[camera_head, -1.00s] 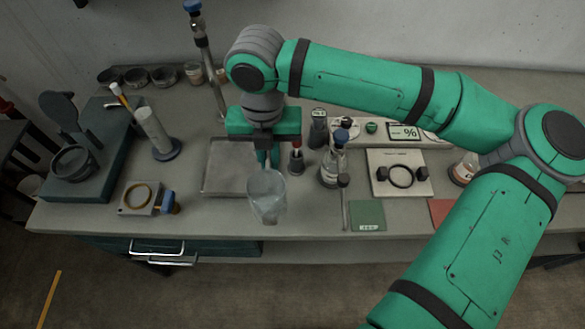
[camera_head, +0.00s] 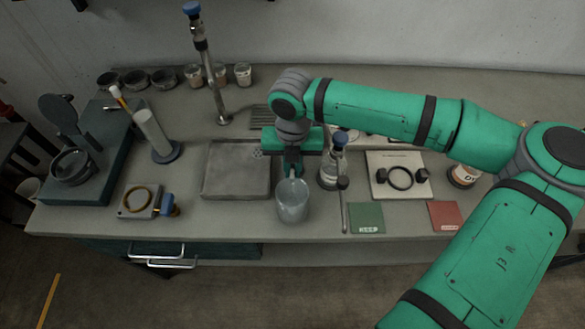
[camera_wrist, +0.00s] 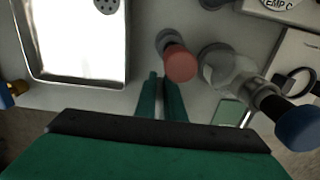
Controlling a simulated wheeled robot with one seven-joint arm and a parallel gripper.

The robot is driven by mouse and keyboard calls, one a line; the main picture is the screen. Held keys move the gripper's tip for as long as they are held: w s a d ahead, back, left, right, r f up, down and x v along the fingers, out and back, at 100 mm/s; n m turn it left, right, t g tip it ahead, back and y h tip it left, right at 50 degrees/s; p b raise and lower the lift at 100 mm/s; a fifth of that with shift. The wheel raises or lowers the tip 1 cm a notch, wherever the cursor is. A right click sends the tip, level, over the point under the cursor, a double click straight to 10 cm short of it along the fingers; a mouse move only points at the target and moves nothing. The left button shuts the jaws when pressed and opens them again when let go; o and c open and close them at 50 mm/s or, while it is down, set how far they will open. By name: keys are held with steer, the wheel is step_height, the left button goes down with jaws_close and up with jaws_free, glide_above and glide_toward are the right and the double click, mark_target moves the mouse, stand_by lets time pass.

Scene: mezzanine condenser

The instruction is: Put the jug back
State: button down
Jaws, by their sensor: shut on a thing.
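The jug (camera_head: 292,204) is clear and looks like a wide tumbler. In the head view it stands about upright to the right of the shallow metal tray (camera_head: 236,193), near the bench's front edge. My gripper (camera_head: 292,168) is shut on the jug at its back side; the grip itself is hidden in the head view. I cannot tell whether the jug's base touches the bench. In the wrist view my gripper's fingers (camera_wrist: 160,92) are close together, and the jug cannot be made out there.
A red-topped item (camera_wrist: 180,63) stands just beyond the fingers. A blue-capped bottle (camera_head: 330,172) is close to the jug's right. Further right are a white board with a black ring (camera_head: 390,160), a green pad (camera_head: 366,217) and a red pad (camera_head: 445,215). A tall metal post (camera_head: 211,75) rises behind the tray.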

steer(key=shift+f, duration=0.1)
steer(key=c, duration=1.8)
jaws_free()
steer(key=shift+c, duration=0.2)
step_height(320, 180, up, 12)
